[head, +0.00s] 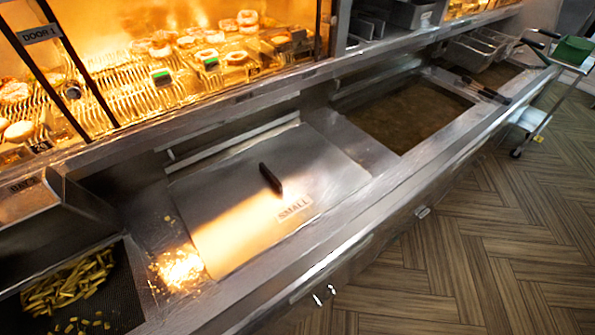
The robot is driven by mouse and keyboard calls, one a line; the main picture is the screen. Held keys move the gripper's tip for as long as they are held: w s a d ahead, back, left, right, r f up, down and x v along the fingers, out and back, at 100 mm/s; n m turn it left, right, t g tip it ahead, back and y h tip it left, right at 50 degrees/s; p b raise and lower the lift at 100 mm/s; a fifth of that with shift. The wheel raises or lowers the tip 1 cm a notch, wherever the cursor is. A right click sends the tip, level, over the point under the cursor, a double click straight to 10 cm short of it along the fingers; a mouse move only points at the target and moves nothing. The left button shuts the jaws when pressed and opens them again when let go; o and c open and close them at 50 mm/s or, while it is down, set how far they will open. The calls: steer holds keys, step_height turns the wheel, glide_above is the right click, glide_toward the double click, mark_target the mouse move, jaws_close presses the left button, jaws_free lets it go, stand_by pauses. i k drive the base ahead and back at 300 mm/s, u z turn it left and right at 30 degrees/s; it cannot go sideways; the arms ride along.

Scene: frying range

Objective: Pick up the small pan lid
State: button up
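The small pan lid (238,215) is a flat metal sheet lying over a fryer well in the middle of the counter in the head view. It has a black upright handle (270,179) near its centre and a label reading "SMALL" (294,209) near its front right edge. My gripper is not in view, so I cannot see where it is relative to the lid.
An open oil-filled fryer well (408,112) is right of the lid. A dark tray with fries (68,283) is at the lower left. A lit heated cabinet (150,70) stands behind. Wire baskets (470,50) and a trolley (560,75) are at the right. The wooden floor (470,240) in front is clear.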

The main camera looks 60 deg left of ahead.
mark_target(237, 207)
steer(key=i, duration=0.95)
steer(key=u, duration=3.65)
steer(key=i, duration=0.5)
steer(key=z, duration=0.05)
